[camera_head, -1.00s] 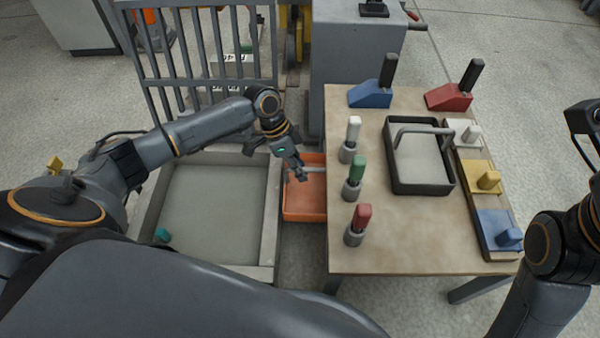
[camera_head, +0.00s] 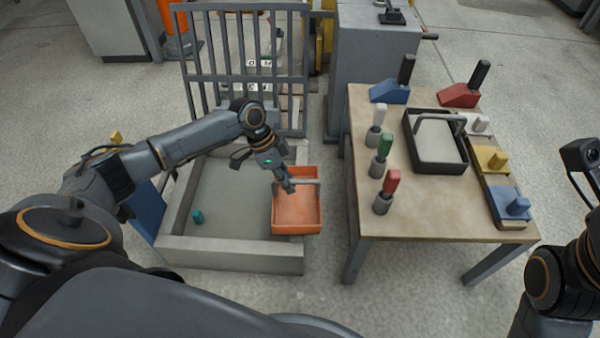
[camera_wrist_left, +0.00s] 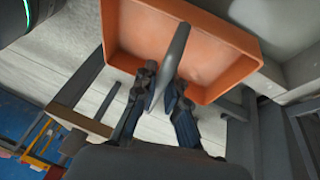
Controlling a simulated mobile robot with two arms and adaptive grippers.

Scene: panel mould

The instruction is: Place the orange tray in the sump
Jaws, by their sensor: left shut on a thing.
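The orange tray (camera_head: 297,212) hangs from my left gripper (camera_head: 287,187), which is shut on the tray's grey handle. In the head view the tray overlaps the right wall of the sump; its height above that wall is hard to tell. The left wrist view shows the tray (camera_wrist_left: 205,60) empty, with its handle (camera_wrist_left: 175,62) between the two fingers (camera_wrist_left: 163,97). The sump (camera_head: 235,258) is a low grey walled basin on the floor, left of the table. Of my right arm only links show at the right edge; its gripper is out of frame.
A small teal object (camera_head: 197,216) stands in the sump at the left. A grey barred fence (camera_head: 245,75) rises behind it. The wooden table (camera_head: 430,220) at the right bears a black tray (camera_head: 435,168), coloured-handled tools and blocks. Floor shows between sump and table.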

